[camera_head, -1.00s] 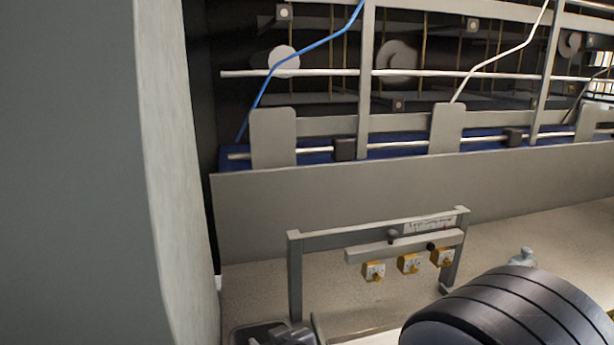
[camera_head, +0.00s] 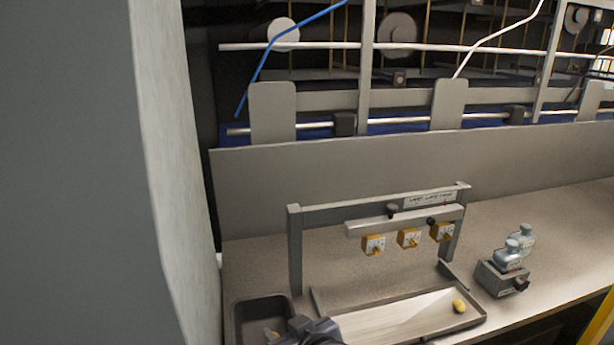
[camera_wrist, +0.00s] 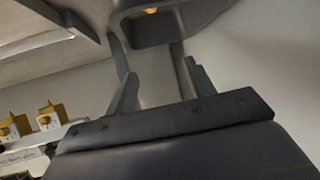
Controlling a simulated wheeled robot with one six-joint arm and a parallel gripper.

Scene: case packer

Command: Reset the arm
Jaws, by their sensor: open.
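My gripper (camera_wrist: 160,75) shows in the wrist view with its two dark fingers spread apart and nothing between them. A dark bin (camera_wrist: 185,30) lies beyond the fingertips, with a bit of something yellow inside it. In the head view, a dark grey part that looks like my gripper's end shows at the bottom edge, beside the small dark bin (camera_head: 238,318) and the left end of the shallow tray (camera_head: 400,318). Its fingers are not clear there.
A grey frame (camera_head: 295,250) carries several yellow switch blocks (camera_head: 408,238) above the bench. A small yellow item (camera_head: 459,305) lies in the tray's right end. A grey block (camera_head: 500,278) with pale-blue-topped pieces stands to the right. A tall grey panel (camera_head: 75,170) fills the left. Bench behind the tray is clear.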

